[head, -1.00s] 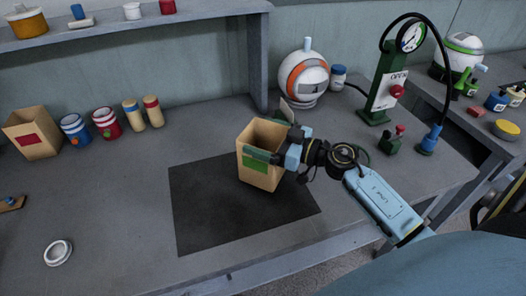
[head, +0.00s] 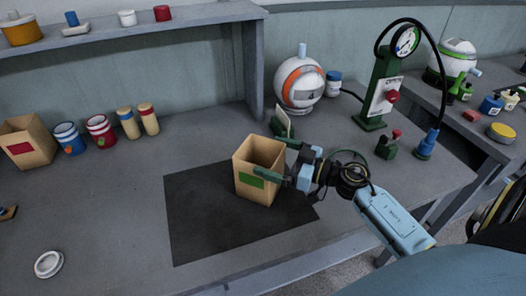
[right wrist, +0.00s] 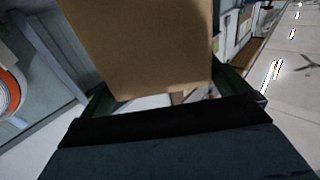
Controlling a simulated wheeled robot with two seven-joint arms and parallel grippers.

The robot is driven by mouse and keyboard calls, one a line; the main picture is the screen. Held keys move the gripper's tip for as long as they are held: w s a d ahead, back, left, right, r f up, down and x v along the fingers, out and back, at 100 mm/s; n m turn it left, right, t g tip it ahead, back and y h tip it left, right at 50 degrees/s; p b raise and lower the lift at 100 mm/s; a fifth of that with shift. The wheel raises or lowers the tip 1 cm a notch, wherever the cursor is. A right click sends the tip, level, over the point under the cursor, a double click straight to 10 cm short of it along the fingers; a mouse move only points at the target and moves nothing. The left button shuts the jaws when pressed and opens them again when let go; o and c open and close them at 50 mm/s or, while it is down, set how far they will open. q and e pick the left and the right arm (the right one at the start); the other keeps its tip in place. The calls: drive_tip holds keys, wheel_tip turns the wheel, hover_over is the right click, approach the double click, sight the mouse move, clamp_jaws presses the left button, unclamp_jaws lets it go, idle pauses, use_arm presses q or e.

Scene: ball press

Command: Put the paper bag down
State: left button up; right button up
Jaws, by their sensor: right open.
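The tan paper bag (head: 257,187) with a green label stands upright on the dark mat (head: 205,235) in the head view. My right gripper (head: 274,158) is open at the bag's right side, with one finger near the label side and the other by the far side. In the right wrist view the bag (right wrist: 145,45) fills the space between the spread green fingers (right wrist: 165,90). Whether a finger still touches the bag cannot be told. My left gripper is not in view.
A second bag with a red label (head: 28,145), two striped cans (head: 101,134) and two tan bottles stand at the left. A white ring (head: 48,264) lies front left. A green press with a gauge (head: 383,85) and a white-orange sphere (head: 300,82) stand behind right.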

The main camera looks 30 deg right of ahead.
drive_tip(key=v, duration=0.8)
